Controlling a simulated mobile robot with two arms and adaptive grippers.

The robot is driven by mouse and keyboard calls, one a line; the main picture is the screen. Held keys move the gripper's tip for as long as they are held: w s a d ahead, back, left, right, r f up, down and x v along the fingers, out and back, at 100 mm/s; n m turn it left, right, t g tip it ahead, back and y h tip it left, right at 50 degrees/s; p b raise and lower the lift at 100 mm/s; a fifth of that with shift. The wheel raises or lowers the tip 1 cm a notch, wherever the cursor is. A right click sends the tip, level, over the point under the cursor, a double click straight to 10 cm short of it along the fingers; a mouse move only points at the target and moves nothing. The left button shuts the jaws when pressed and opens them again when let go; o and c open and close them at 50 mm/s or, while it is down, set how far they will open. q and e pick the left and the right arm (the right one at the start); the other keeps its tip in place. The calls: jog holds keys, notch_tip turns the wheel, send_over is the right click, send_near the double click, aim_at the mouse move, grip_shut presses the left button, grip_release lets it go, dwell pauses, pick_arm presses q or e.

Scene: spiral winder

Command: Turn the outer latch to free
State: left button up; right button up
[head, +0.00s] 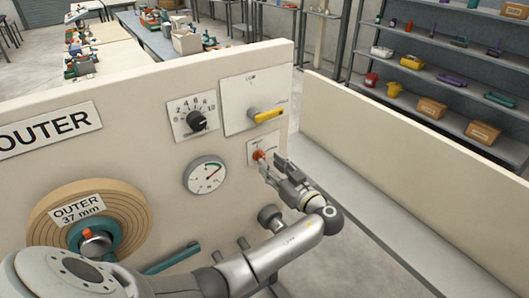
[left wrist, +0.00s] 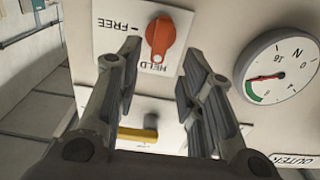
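The outer latch is an orange-red knob (head: 258,155) on a small white plate (head: 270,141) on the cream panel. In the left wrist view, the latch knob (left wrist: 160,38) has its narrow end toward the word HELD, and FREE is marked off to the left; the lettering is upside down there. My left gripper (head: 271,168) is in front of the knob. In the left wrist view its two fingers (left wrist: 159,56) are spread, with the knob in the gap between their tips. I cannot tell whether they touch it. My right gripper does not show.
A yellow lever (head: 268,115) sits on a larger plate above the latch. A black dial (head: 197,121), a gauge (head: 205,176) and an OUTER 37 mm roll (head: 124,213) are to the left. A low cream wall (head: 400,145) stands to the right.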

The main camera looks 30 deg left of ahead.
aim_at(264, 157)
pick_arm(q)
jog(key=p+x, duration=0.1)
jog(key=x, duration=0.3)
jog(key=shift+w, duration=0.15)
jog(key=shift+w+a+f, duration=0.1)
jog(key=shift+a, duration=0.25)
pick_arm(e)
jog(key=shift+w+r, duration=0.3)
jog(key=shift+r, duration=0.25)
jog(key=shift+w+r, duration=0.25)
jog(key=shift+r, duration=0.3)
pick_arm(q)
grip_shut()
